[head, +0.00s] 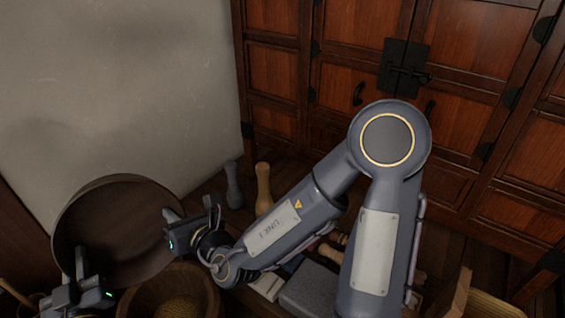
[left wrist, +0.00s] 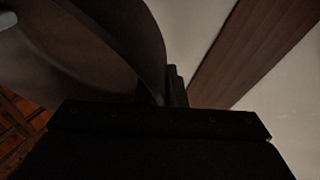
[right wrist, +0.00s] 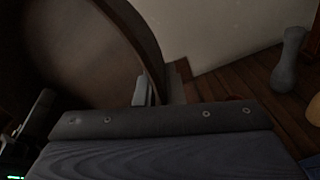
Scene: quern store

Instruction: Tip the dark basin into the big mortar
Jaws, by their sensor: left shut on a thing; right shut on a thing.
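The dark basin (head: 112,215) is tilted steeply on edge in the head view, with its inside facing me. The inside that shows looks bare. My left gripper (head: 80,265) is shut on its rim at the lower left, and my right gripper (head: 176,218) is shut on its rim at the right. The basin also fills the upper left of the left wrist view (left wrist: 110,40) and of the right wrist view (right wrist: 90,50). The big mortar (head: 135,298), a round wooden vessel, stands just below the basin's lower edge. Yellowish grain (head: 180,306) lies in it.
A grey pestle (head: 233,187) and a pale wooden one (head: 264,187) stand behind, right of the basin. A grey stone block (head: 309,289) lies beneath my right arm. A wooden cabinet (head: 340,75) and a plain wall (head: 110,80) close off the back.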

